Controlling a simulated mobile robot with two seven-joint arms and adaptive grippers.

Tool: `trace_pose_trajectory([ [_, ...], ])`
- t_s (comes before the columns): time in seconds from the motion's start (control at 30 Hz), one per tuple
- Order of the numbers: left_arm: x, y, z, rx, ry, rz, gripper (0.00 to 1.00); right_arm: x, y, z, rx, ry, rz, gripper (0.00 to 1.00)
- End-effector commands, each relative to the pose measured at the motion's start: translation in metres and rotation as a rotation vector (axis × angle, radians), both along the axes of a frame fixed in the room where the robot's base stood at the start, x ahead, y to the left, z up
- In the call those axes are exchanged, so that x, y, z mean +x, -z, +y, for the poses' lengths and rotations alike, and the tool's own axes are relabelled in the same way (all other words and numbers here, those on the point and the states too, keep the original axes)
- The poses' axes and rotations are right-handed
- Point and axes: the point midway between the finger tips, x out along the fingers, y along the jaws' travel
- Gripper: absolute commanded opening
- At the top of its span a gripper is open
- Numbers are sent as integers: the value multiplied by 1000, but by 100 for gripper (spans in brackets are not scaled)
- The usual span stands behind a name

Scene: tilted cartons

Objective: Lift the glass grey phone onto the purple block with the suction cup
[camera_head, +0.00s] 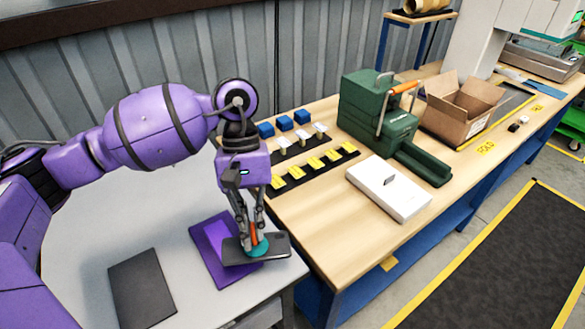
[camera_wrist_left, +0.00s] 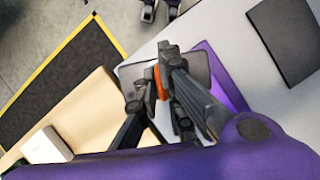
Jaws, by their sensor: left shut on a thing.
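My left gripper (camera_head: 253,230) is shut on the orange handle of the suction cup (camera_head: 259,248), whose teal cup faces down. The cup is on the top face of the dark grey phone (camera_head: 279,243). The phone lies roughly level over the right part of the purple block (camera_head: 207,243) and reaches past its right edge. I cannot tell whether the phone touches the block. In the left wrist view the gripper (camera_wrist_left: 162,75) hides much of the phone (camera_wrist_left: 133,74), and the block (camera_wrist_left: 228,88) shows beside it. My right gripper is not in view.
A dark grey mat (camera_head: 142,287) lies on the pale table, left of the block. The wooden bench (camera_head: 320,225) beside it holds a white box (camera_head: 389,190), a green machine (camera_head: 377,112), an open carton (camera_head: 460,105) and rows of small blue, white and yellow pieces.

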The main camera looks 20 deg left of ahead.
Motion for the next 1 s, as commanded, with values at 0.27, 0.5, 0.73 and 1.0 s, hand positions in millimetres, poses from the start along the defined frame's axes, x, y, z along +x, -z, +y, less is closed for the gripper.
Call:
trace_pose_trajectory([
  [0.27, 7, 3, 38, 4, -918, 1, 0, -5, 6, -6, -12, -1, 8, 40],
  [0.5, 16, -14, 70, 1, -1577, -6, 0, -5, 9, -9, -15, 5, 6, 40],
  [0.73, 20, -30, 88, 0, -1930, -8, 0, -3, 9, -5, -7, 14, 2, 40],
  [1.0, 21, -34, 93, 0, -2023, -4, 0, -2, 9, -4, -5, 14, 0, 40],
])
